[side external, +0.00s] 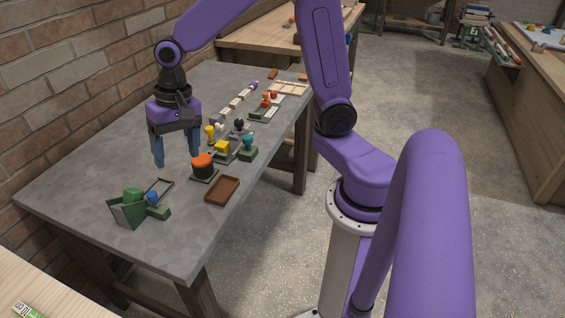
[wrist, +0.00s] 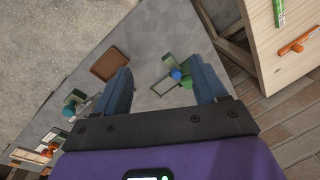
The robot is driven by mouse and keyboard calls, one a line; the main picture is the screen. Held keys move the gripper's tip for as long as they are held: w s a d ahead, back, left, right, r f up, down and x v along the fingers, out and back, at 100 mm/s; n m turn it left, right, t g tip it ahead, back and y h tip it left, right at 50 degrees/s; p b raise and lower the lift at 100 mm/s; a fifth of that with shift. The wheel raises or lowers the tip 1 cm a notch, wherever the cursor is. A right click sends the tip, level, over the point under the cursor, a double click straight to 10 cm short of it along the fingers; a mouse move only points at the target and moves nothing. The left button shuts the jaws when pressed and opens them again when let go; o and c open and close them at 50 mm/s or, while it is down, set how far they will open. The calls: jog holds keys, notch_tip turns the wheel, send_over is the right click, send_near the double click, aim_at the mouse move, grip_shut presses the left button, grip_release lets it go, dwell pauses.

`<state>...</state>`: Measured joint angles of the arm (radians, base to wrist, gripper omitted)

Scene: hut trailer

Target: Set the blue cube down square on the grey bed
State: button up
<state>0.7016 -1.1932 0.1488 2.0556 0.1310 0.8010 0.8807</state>
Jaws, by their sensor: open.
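My gripper (side external: 176,158) is open and empty above the grey table, its two blue-grey fingers pointing down. In the wrist view the gripper (wrist: 160,78) frames bare tabletop and part of a green group. A small blue piece (side external: 152,197) sits by a green block in that group; it looks rounded, and I cannot tell if it is a cube. It also shows in the wrist view (wrist: 176,74). A low grey piece (side external: 222,156) with a yellow block on it stands right of the gripper; I cannot tell if it is the grey bed.
An orange-and-black cylinder (side external: 202,167) stands on a small base below the gripper's right. A brown tray (side external: 222,189) lies near the table's right edge. The green block (side external: 133,195) leans by a dark green panel. Several small toys run along the back. The table's left side is clear.

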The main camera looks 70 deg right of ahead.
jog(key=s+n, duration=0.8)
jog(key=s, duration=0.4)
jog(key=shift+a+r+n+g+h, duration=0.3)
jog(key=shift+a+r+n+g, duration=0.05)
jog(key=shift+r+n+g, duration=0.05)
jog(key=s+d+n, duration=0.1)
jog(key=s+n, duration=0.2)
jog(key=s+d+n, duration=0.1)
jog(key=s+n, duration=0.2)
jog(key=s+d+n, duration=0.2)
jog(key=s+n, duration=0.1)
jog(key=s, duration=0.1)
jog(key=shift+f+h, duration=0.4)
